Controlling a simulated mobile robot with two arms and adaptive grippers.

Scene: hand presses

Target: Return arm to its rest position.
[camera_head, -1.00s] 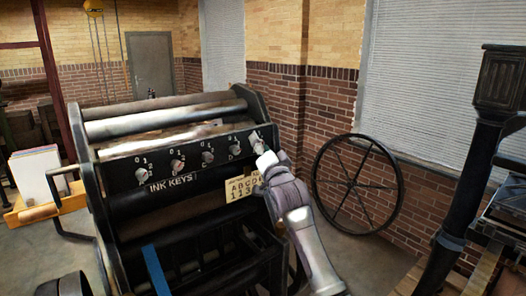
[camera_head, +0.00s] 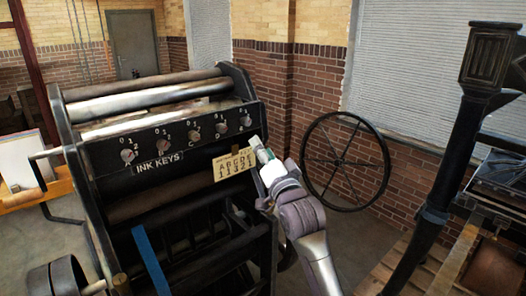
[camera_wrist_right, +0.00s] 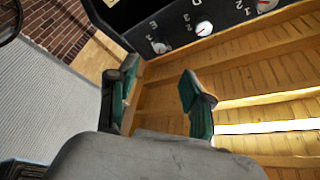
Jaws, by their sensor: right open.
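My right arm comes in from the lower right in the head view, with its right gripper (camera_head: 262,152) at the right end of the press, just below and right of the ink keys row. In the right wrist view the right gripper (camera_wrist_right: 155,98) has its two green-padded fingers apart with nothing between them. The ink key panel (camera_head: 178,143) with several knobs stands clear of the gripper. The knobs also show in the right wrist view, such as this ink key (camera_wrist_right: 203,29). My left gripper is not in view.
The black press (camera_head: 190,205) fills the left and middle. A card with letters and numbers (camera_head: 235,164) hangs on it close to the gripper. A spoked wheel (camera_head: 345,162) stands to the right by the brick wall. A dark post (camera_head: 445,165) rises further right. A paper stack (camera_head: 22,163) sits at left.

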